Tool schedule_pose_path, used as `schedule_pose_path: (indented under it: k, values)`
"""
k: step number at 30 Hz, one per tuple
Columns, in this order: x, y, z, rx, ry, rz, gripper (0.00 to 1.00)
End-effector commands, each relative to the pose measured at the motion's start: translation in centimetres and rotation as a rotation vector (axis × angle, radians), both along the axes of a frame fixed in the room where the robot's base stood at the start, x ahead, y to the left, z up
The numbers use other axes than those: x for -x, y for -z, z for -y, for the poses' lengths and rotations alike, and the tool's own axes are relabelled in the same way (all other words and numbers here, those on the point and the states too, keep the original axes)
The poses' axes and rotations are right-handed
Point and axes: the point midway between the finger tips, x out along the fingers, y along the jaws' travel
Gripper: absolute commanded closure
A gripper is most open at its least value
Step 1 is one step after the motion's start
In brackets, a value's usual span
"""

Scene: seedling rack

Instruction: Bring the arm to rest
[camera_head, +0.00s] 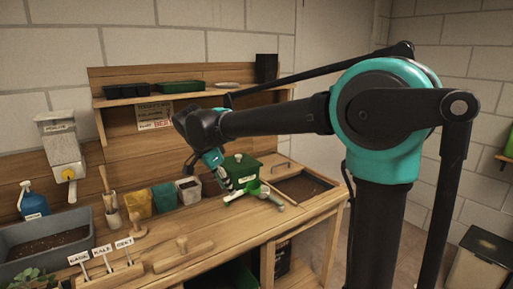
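My arm reaches in from the right and stretches left over the wooden potting bench (290,228). My gripper (224,181) hangs tilted down from the arm's end, above the bench's middle. It is small and dark here, so I cannot tell whether its fingers are open or shut. A dark green box (241,166) with a label stands just behind and right of the gripper. A bright green scoop (250,188) lies close to the gripper's right; whether they touch is unclear.
A soil bin (318,205) is set into the bench's right end. Several small pots and bags (165,197) stand left of the gripper. A shelf (130,99) with trays (180,86) is behind. Labelled markers (102,250), a wooden tamper (183,254) and a grey soil tub (45,241) are front left.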

Motion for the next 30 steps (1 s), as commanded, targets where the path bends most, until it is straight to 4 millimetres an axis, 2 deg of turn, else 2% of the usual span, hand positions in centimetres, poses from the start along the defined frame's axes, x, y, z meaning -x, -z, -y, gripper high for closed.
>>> schedule_pose_path:
  k: [8, 11, 17, 19, 24, 27, 30]
  values:
    - [-0.1, 2.2, 3.8, -0.021, -0.085, -0.046, 0.62]
    - [0.0, 3.4, 5.8, -0.032, -0.132, -0.067, 0.62]
    - [0.8, 6.5, 10.9, -0.063, -0.259, -0.107, 0.62]
    - [1.5, 8.0, 13.3, -0.077, -0.320, -0.118, 0.62]
    - [4.8, 12.8, 20.1, -0.108, -0.518, -0.123, 0.62]
    - [7.5, 15.7, 23.5, -0.111, -0.640, -0.107, 0.62]
    - [10.3, 18.2, 26.0, -0.099, -0.748, -0.081, 0.62]
